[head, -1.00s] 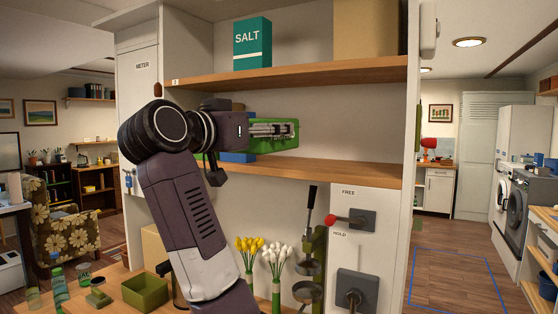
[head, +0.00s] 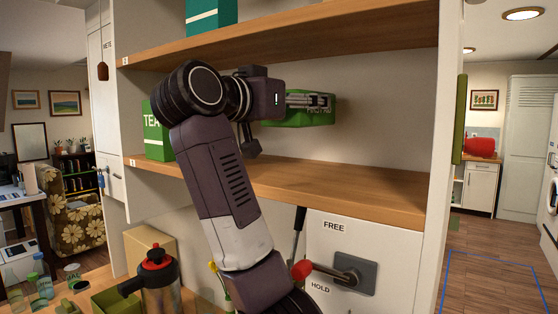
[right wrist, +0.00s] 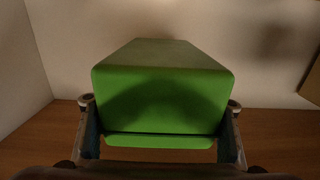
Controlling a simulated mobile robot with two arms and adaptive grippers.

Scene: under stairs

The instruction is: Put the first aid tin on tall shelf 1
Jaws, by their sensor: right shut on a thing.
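The green first aid tin (head: 318,117) is in the head view, between the upper and lower wooden shelves. The small number tags on the shelf edges are too small to read surely. My left gripper is not in view.
A green TEA box (head: 155,138) stands at the lower shelf's left end. A teal box (head: 210,15) stands on the upper shelf (head: 290,42). The lower shelf's right part is clear. Below are a flask (head: 160,285) and a red-knobbed lever (head: 302,269).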

